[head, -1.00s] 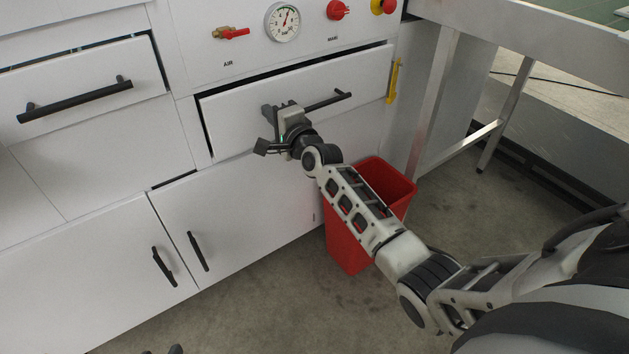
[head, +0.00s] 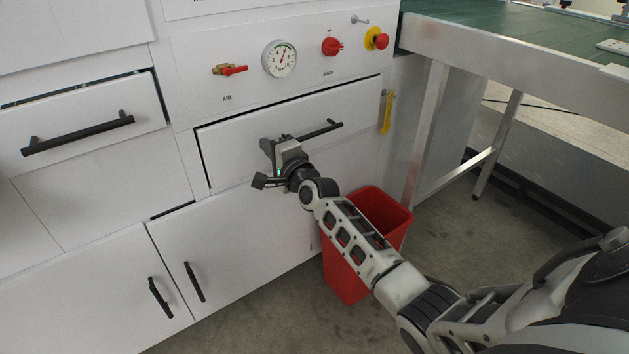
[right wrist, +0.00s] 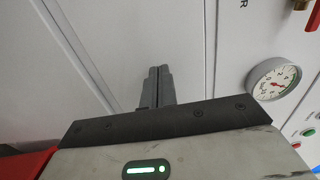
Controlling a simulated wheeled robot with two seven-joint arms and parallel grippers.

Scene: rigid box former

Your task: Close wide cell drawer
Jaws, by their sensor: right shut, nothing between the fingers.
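The white drawer (head: 226,153) under the gauge panel has a black bar handle (head: 322,131). A thin dark gap shows along its top and left edges, so its front stands nearly flush. My right gripper (head: 267,150) is shut and empty, its fingertips at the drawer front near the handle's left end, which it partly hides. Whether the tips touch the front I cannot tell. In the right wrist view the closed fingers (right wrist: 157,86) point at a white surface. My left gripper is not in view.
Another drawer (head: 140,104) at the left shows a gap above its front. A red bin (head: 345,280) stands beneath my right forearm. A gauge (head: 280,59), a red-handled valve (head: 232,70) and red knobs sit above. A metal-legged table (head: 432,110) stands at the right.

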